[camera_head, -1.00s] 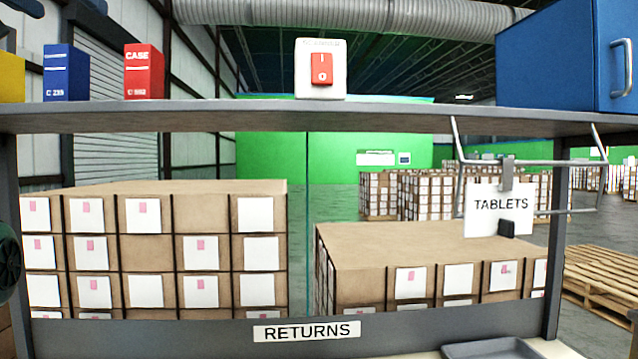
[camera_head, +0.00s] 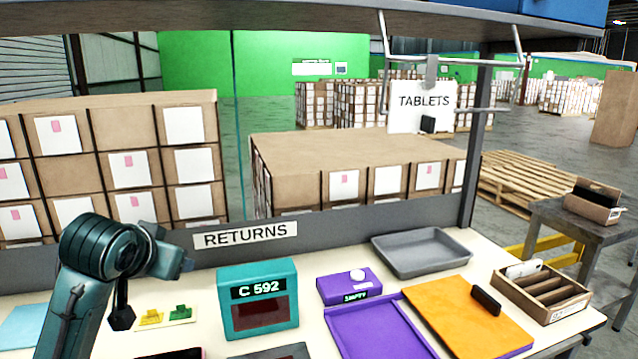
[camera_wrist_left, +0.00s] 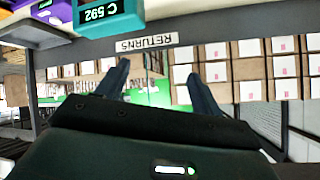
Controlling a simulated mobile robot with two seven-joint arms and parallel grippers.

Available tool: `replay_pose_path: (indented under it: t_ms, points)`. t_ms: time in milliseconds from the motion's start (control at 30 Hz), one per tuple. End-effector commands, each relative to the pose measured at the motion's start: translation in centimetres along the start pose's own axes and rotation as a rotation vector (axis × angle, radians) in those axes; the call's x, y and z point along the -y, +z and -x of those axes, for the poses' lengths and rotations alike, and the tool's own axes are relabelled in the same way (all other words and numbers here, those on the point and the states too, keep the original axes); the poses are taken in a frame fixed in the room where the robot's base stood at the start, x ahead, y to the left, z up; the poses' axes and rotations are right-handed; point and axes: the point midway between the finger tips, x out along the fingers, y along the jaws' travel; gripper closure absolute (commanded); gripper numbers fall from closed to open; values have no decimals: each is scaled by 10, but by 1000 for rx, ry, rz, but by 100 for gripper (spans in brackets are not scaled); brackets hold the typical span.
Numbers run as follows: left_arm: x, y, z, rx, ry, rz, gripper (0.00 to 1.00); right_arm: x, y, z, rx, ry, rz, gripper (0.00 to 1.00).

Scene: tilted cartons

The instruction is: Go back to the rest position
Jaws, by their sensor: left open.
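My left arm (camera_head: 95,265) rises from the bottom left of the head view, over the left part of the bench. Its bent end is near the grey back rail. In the left wrist view my left gripper (camera_wrist_left: 160,88) is open, with its two dark fingers spread wide and nothing between them. That view is upside down, and the fingers stand toward the RETURNS label (camera_wrist_left: 143,43) and the stacked cartons. My right gripper is not in view.
On the bench stand a teal C 592 box (camera_head: 258,298), a purple box (camera_head: 349,285), a grey tray (camera_head: 422,251), an orange panel (camera_head: 467,318) and a slotted carton holder (camera_head: 541,291). A TABLETS sign (camera_head: 422,107) hangs from the shelf above. The back rail (camera_head: 345,215) borders the bench.

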Motion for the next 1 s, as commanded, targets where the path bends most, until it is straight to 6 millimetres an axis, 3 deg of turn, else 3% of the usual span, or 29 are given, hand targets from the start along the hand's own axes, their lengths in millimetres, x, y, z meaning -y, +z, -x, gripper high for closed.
replay_pose_path:
  t_ms: [33, 233, 400, 500, 700, 867, 1000]
  points:
    - [-17, 35, -11, 48, 30, -9, 33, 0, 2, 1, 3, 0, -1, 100]
    - [-67, 153, -20, 199, 116, -19, 33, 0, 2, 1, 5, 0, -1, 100]
    - [-101, 247, -2, 329, 178, -11, 33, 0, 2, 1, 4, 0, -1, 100]
    - [-114, 292, 16, 398, 205, -1, 33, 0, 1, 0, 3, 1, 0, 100]
    - [-130, 354, 53, 507, 236, 19, 33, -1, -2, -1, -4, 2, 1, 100]
    - [-137, 392, 84, 583, 251, 34, 33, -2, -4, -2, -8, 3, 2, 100]
    - [-150, 388, 56, 464, 269, 33, 33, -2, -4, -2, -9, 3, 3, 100]
